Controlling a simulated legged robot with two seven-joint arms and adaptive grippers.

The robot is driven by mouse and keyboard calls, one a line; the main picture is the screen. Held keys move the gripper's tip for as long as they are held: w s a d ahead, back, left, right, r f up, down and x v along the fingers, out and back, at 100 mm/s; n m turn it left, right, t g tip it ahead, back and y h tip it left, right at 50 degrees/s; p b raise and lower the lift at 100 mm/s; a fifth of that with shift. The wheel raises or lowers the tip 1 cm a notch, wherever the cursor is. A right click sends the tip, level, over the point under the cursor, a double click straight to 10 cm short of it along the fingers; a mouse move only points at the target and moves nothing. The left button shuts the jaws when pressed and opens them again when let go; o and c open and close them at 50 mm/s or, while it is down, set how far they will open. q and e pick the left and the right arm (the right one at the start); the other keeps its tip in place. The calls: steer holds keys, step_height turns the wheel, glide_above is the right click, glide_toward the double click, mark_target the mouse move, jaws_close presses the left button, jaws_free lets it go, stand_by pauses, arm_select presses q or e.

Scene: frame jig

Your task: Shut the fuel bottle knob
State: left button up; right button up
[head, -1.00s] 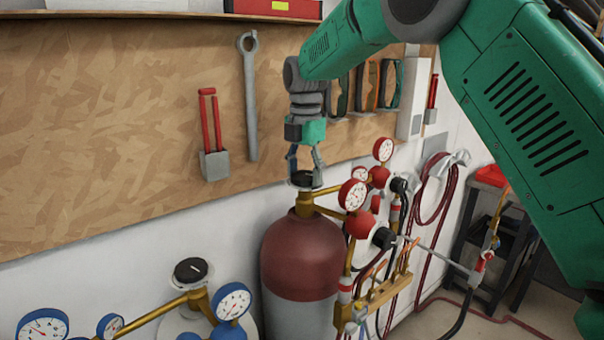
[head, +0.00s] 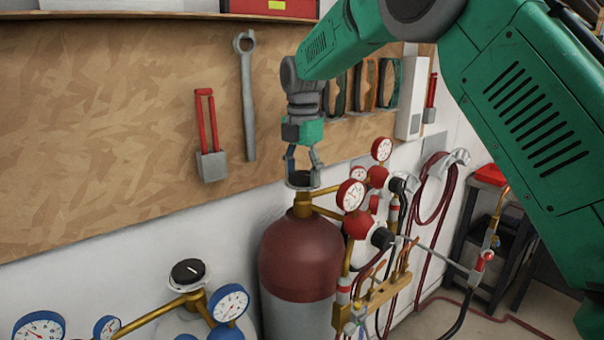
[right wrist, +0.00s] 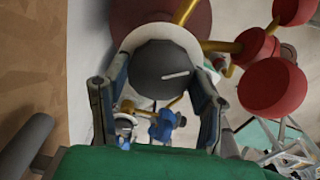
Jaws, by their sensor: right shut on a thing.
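The fuel bottle (head: 300,262) is dark red on top and grey below, standing against the wall in the head view. Its black knob (head: 301,180) sits on top of the brass valve. In the right wrist view the knob (right wrist: 165,70) is a dark disc with a white line tilted slightly up to the right. My right gripper (head: 302,172) points down from above, its fingers on both sides of the knob; in the right wrist view the gripper (right wrist: 160,85) is shut on it. The left gripper is not in view.
Red-rimmed gauges (head: 351,195) and red regulator parts stand close to the right of the knob. A second bottle with a black knob (head: 188,272) and blue gauges (head: 229,303) is at the lower left. A wooden tool board (head: 120,120) with a wrench (head: 247,100) is behind.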

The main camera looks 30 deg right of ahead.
mark_target(300, 174)
steer(key=shift+a+f, duration=0.1)
steer(key=shift+f, duration=0.2)
steer(key=o, duration=1.2)
steer(key=shift+c, duration=0.2)
steer(key=shift+w, duration=0.15)
step_height(300, 174, up, 12)
steer(key=shift+w, duration=0.15)
